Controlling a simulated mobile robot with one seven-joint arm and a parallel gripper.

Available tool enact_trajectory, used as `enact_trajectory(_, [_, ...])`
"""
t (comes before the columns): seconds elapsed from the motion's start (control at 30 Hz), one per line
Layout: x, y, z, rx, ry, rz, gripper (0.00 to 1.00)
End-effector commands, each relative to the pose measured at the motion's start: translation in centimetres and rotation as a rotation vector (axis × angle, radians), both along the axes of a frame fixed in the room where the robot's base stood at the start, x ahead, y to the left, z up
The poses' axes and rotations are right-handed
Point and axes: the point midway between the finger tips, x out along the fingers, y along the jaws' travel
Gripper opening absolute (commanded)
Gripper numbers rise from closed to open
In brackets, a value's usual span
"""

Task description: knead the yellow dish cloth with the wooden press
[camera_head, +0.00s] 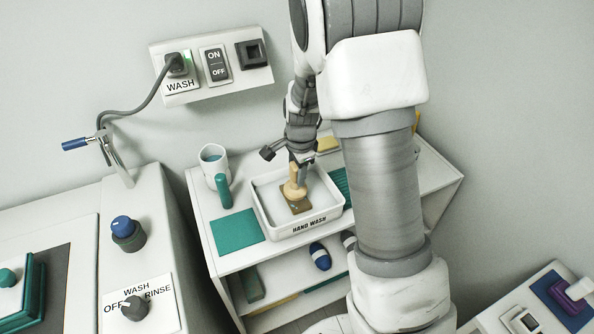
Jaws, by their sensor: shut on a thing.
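My gripper (298,160) is shut on the wooden press (294,188), which it holds upright inside the white HAND WASH basin (266,228). A small brownish-yellow folded piece (301,208), which looks like the dish cloth, lies on the basin floor under the press. It has small pale bluish spots. The press foot covers part of it; the press looks to be on or just above it, and I cannot tell which.
A white mug (213,158) and a teal cloth (237,232) are left of the basin on the white shelf unit. A yellow item (327,144) lies behind the basin. A teal ribbed mat (341,180) is to its right, partly hidden by my arm. A tap (116,158) stands at left.

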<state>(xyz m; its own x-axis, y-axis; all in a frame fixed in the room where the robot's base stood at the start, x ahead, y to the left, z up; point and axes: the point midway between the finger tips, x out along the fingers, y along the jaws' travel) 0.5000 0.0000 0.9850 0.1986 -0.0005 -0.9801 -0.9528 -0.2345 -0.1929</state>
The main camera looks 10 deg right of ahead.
Motion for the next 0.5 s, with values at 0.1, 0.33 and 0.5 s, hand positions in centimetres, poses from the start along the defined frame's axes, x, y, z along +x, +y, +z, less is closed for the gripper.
enact_trajectory(0.1, [0.01, 0.0, -0.81, 0.0, 0.0, 0.0, 0.0])
enact_trajectory(0.33, [0.02, 0.01, -1.24, 0.0, -0.001, 0.0, 0.0])
enact_trajectory(0.5, [0.02, 0.01, -1.0, 0.0, -0.001, 0.0, 0.0])
